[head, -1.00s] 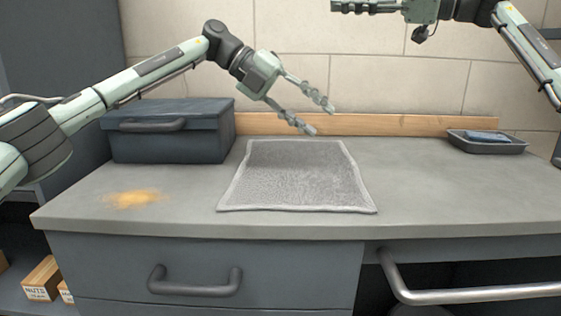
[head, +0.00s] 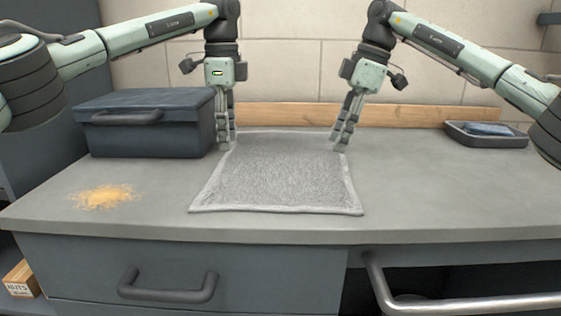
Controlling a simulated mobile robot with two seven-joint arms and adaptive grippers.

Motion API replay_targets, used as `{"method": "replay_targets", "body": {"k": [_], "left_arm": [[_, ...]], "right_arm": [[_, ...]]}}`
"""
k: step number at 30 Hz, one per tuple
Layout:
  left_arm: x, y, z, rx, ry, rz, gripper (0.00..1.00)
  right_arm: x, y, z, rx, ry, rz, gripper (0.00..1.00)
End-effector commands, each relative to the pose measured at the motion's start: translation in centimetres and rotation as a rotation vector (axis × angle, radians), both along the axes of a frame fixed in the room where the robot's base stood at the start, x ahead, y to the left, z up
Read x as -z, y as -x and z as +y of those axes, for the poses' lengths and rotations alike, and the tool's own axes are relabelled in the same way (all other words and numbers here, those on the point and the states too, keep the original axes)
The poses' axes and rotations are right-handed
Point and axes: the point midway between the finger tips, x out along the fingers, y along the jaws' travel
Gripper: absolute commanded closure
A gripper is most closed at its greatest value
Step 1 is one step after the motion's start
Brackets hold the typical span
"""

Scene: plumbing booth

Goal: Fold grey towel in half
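The grey towel (head: 275,178) lies flat and unfolded on the grey worktop, with a paler hem around its edge. My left gripper (head: 226,146) points down at the towel's back left corner. My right gripper (head: 340,146) points down at the back right corner. The fingers of each look close together from this side, and they cover parts of the corners. I cannot tell whether either gripper is shut or has cloth between its fingers. The towel's back edge is not visibly lifted.
A dark toolbox (head: 150,138) stands close left of my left gripper. Yellow-orange powder (head: 104,196) is spilled at the front left. A dark tray (head: 468,141) with a blue item (head: 488,129) sits at the back right. The worktop (head: 430,190) right of the towel is clear.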

Motion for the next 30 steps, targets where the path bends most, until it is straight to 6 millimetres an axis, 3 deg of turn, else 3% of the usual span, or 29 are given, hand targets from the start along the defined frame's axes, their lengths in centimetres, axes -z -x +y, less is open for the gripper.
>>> {"method": "replay_targets", "body": {"k": [7,23,30], "left_arm": [[2.7,0.0,0.0,0.002,0.001,0.000,0.60],[3.7,0.0,0.0,0.001,0.002,0.000,0.60],[3.6,0.0,0.0,0.002,0.002,0.001,0.74]], "right_arm": [[2.6,0.0,0.0,-0.002,-0.002,-0.001,0.60],[3.6,0.0,0.1,-0.002,-0.003,-0.002,0.60],[3.5,0.0,0.1,-0.002,-0.002,-0.001,0.75]]}}
